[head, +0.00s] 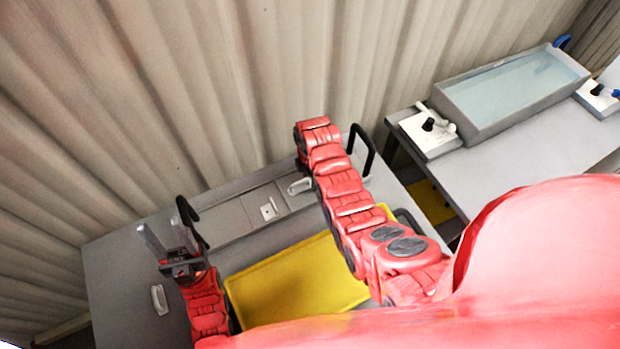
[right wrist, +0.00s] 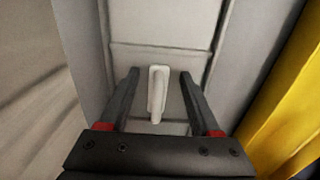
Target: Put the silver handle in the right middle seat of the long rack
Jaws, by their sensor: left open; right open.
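A pale silver handle (right wrist: 158,92) stands in a seat of the long grey rack (right wrist: 160,25). In the right wrist view it is between the two fingers of my right gripper (right wrist: 160,75), which is open with a gap on each side. In the head view this handle (head: 299,186) shows on the rack (head: 235,222) toward its right end, beside my right arm. A second pale handle (head: 159,299) lies on the grey table at the left. My left gripper (head: 167,238) is open and empty, above the rack's left end. My right fingertips are hidden in the head view.
The rack has a black grip (head: 366,150) at its right end and another (head: 187,210) at its left. A yellow tray (head: 290,280) lies in front. A water tank (head: 480,125) stands on another table at right.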

